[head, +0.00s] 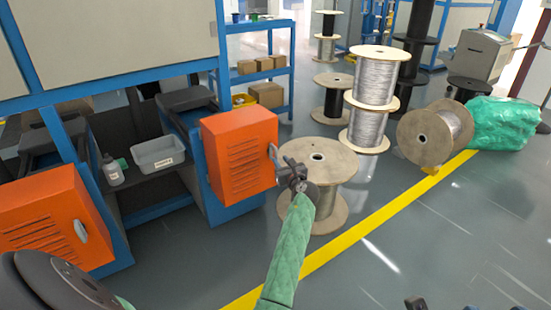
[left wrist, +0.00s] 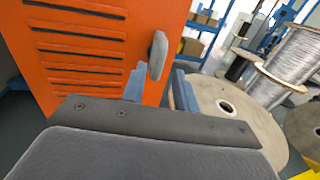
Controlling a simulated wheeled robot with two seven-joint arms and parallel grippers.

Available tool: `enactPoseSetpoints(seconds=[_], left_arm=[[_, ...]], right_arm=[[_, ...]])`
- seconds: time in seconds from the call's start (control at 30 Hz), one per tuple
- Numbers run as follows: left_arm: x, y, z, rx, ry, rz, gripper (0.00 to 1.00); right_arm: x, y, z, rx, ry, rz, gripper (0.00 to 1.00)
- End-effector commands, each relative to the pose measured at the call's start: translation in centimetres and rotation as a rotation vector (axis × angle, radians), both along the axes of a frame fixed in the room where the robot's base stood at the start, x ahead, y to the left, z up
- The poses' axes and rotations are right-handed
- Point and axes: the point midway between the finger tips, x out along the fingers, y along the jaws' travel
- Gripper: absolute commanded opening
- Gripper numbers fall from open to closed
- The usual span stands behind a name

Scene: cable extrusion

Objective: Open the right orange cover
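The right orange cover (head: 238,152) is a slotted orange box on the blue machine frame and looks shut. Its grey handle (head: 273,157) is on its right-hand edge; the handle also shows upright in the left wrist view (left wrist: 157,55). My left gripper (head: 291,172) is at the handle, its arm in a green sleeve. In the left wrist view its two fingers (left wrist: 158,84) are apart, with the handle in line with the gap between them. I cannot tell whether they touch it. Dark tips at the bottom right edge may be my right gripper (head: 440,305), mostly cut off.
A second orange cover (head: 48,220) is at the left. A wooden spool (head: 320,170) stands just behind my left gripper, with more spools (head: 375,85) beyond. A grey bin (head: 158,153) sits between the covers.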

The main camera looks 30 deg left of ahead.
Motion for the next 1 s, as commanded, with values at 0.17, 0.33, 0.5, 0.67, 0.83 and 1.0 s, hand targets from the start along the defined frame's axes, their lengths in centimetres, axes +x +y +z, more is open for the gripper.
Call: enactPoseSetpoints(seconds=[0.17,0.33,0.5,0.67,0.83,1.0], left_arm=[[1.6,2.3,-0.2,-0.002,-0.003,0.0,0.3],[2.6,3.9,-0.1,-0.002,-0.002,0.001,0.3],[3.1,4.6,-0.1,-0.003,-0.003,0.0,0.3],[3.1,4.7,0.0,-0.003,-0.003,0.0,0.3],[3.1,4.7,0.0,-0.003,-0.003,0.0,0.18],[3.1,4.7,0.0,-0.003,-0.003,0.0,0.0]], right_arm=[[0.1,0.2,-1.3,-0.017,0.007,-0.005,0.36],[0.2,0.4,-2.0,-0.03,0.012,-0.009,0.36],[0.2,0.5,-2.2,-0.036,0.013,-0.012,0.36],[0.2,0.5,-2.2,-0.037,0.015,-0.012,0.36],[0.2,0.5,-2.2,-0.037,0.016,-0.012,0.36],[0.2,0.5,-2.2,-0.037,0.016,-0.012,0.36]])
